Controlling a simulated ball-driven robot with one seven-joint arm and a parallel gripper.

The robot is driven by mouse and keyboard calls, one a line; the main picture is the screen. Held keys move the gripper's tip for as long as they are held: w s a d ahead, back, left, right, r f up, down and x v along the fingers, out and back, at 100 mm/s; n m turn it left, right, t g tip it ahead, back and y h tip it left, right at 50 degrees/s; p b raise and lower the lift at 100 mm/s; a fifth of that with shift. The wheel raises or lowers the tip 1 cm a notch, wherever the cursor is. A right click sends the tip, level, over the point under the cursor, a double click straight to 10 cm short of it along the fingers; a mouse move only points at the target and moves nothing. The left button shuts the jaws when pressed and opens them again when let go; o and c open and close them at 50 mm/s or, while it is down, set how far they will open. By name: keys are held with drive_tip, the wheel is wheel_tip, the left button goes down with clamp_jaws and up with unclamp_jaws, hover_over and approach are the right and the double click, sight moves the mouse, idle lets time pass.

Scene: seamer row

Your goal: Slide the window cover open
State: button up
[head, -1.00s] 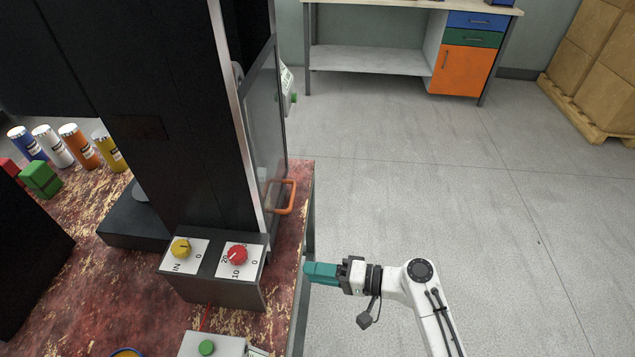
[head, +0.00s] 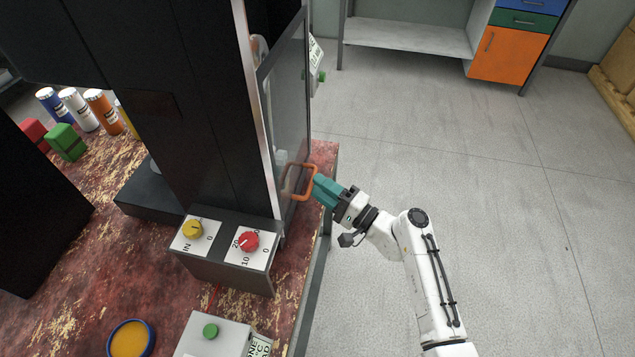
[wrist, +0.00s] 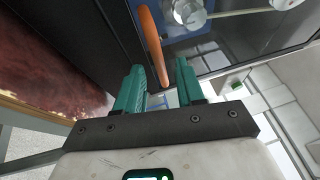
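The window cover (head: 290,95) is a clear pane in a dark frame on the right side of the tall black machine. Its orange handle (head: 301,184) stands out near the lower end of the pane. My gripper (head: 318,188), with teal fingers, is right at the handle's outer side in the head view. In the wrist view my gripper (wrist: 160,82) has its two fingers apart, with the orange handle (wrist: 151,45) just ahead of the gap between them. The handle's near end reaches close to the fingertips; I cannot tell whether they touch.
A control box with a yellow knob (head: 193,230) and a red knob (head: 249,241) stands in front of the machine. The floor at right is clear.

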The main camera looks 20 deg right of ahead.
drive_tip(key=shift+x, duration=0.8)
drive_tip(key=shift+c, duration=0.2)
clamp_jaws()
